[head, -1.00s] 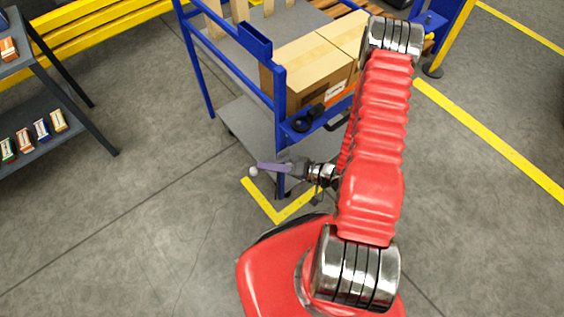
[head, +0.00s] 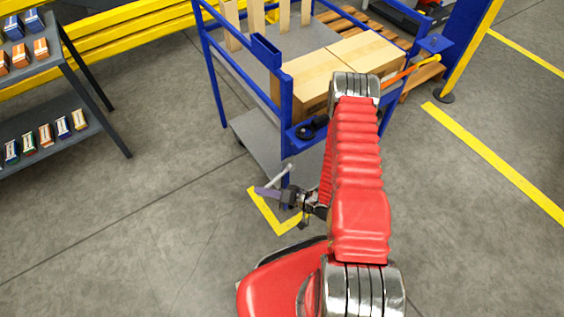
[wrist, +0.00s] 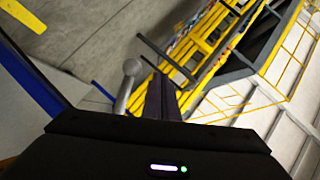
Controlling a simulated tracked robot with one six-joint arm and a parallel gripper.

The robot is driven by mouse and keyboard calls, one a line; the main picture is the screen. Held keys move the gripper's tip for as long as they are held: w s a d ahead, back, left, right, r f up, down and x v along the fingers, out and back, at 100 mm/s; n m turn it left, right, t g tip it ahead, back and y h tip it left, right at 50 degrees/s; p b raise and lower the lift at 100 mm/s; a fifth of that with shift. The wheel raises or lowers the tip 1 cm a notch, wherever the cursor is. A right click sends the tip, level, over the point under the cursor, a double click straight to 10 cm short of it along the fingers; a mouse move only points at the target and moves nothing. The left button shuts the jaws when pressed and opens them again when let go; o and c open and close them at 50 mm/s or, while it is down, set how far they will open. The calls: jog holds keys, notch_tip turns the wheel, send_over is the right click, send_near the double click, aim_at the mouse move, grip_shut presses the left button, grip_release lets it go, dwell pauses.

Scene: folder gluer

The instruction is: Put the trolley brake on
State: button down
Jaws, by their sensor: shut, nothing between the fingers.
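The trolley (head: 287,100) has a blue frame and grey decks. A pale grey lever with a round knob (head: 283,173) shows low at its near corner, close to the corner post. My gripper (head: 266,191) is shut and empty, its purple fingers pointing left just below the lever. In the wrist view the knobbed lever (wrist: 130,72) stands just left of the shut fingers (wrist: 161,98). I cannot tell whether they touch. The lever's lower end is hidden behind my gripper.
Cardboard boxes (head: 338,70) lie on the trolley. A dark shelf (head: 75,138) with small cartons stands at left, before a yellow rail (head: 125,42). A blue and yellow post (head: 470,45) stands at right. The floor between shelf and trolley is clear.

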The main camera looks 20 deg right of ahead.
jog(key=shift+d+f, duration=0.2)
jog(key=shift+f, duration=0.7)
jog(key=s+d+r, duration=0.2)
jog(key=s+r, duration=0.6)
jog(key=r, duration=0.1)
jog(key=shift+s+r, duration=0.15)
jog(key=shift+r, duration=0.25)
dwell(0.6)
